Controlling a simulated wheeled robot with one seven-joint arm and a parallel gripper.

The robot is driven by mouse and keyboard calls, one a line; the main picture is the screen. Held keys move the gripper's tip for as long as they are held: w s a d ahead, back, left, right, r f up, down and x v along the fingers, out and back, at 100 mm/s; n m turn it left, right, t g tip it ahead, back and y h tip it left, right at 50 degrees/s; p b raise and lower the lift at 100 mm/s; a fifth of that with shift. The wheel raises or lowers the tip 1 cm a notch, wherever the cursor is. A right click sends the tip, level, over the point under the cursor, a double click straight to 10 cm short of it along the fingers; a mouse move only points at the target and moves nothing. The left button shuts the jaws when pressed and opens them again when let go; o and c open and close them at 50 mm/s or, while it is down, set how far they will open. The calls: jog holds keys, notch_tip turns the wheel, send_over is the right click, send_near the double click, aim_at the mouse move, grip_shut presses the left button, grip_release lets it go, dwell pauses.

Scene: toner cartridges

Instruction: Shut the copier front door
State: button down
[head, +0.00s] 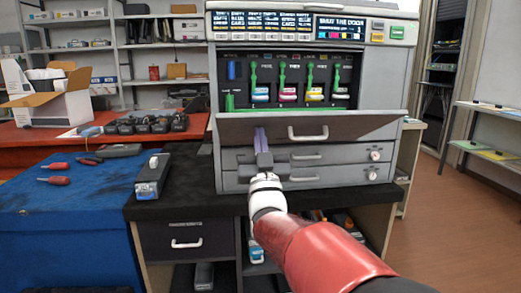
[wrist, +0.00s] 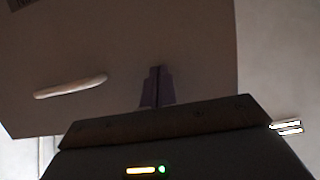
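The copier (head: 392,80) stands on a dark counter. Its front door (head: 355,125) is a grey flap with a white handle (head: 308,133), hanging partly open and tilted outward below the toner bay. My gripper (head: 261,133) is in front of the door's outer face, left of the handle in the head view. In the wrist view, the door (wrist: 120,35) fills much of the picture, with its handle (wrist: 70,88) at left. My gripper's fingers (wrist: 157,72) are together with nothing between them. They point at the door; I cannot tell whether they touch it.
Several toner cartridges (head: 287,92) with green levers sit in the open bay. Two drawers (head: 335,174) lie below the door. A loose cartridge (head: 153,176) stands on the counter at left. Screwdrivers (head: 55,180) lie on a blue mat (head: 60,220). Floor (head: 450,220) is clear at right.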

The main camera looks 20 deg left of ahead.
aim_at(260, 125)
jog(key=r, duration=0.1)
jog(key=w+r, duration=0.1)
jog(key=r, duration=0.1)
jog(key=shift+w+a+r+p, duration=0.2)
jog(key=shift+a+r+p, duration=0.1)
jog(key=shift+a, duration=0.1)
jog(key=x, duration=0.6)
jog(key=shift+r, duration=0.4)
jog(key=f+x, duration=0.1)
jog(key=x, duration=0.5)
jog(key=shift+w+a, duration=0.2)
jog(key=shift+w, duration=0.2)
jog(key=shift+w+r, duration=0.1)
